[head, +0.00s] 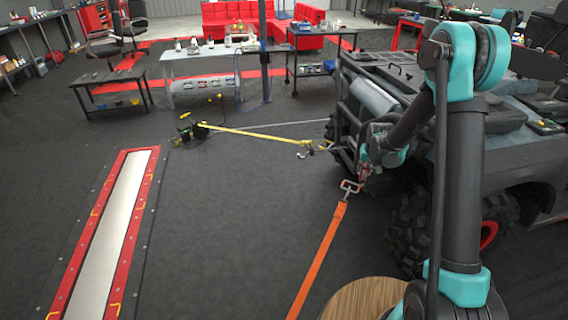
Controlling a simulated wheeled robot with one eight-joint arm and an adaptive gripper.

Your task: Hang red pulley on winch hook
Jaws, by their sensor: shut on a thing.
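My gripper (367,161) is at the front of the dark off-road vehicle, pointing down and left. It is shut on a small red piece, which looks like the red pulley (365,172); the fingers hide part of it. Just below it is a metal buckle or hook (350,186) at the top end of an orange strap. I cannot tell whether the pulley touches this metal piece. Left of my gripper, small metal hardware (308,149) sits at the end of a yellow strap, near the vehicle's bumper. It may include the winch hook, but it is too small to tell.
The vehicle's front bumper bars (346,118) and front tyre (407,226) are close to my arm. The yellow strap (255,134) runs left to a dark device on the floor. The orange strap (318,258) crosses the foreground. A red-edged floor track (112,225) lies left; floor between is clear.

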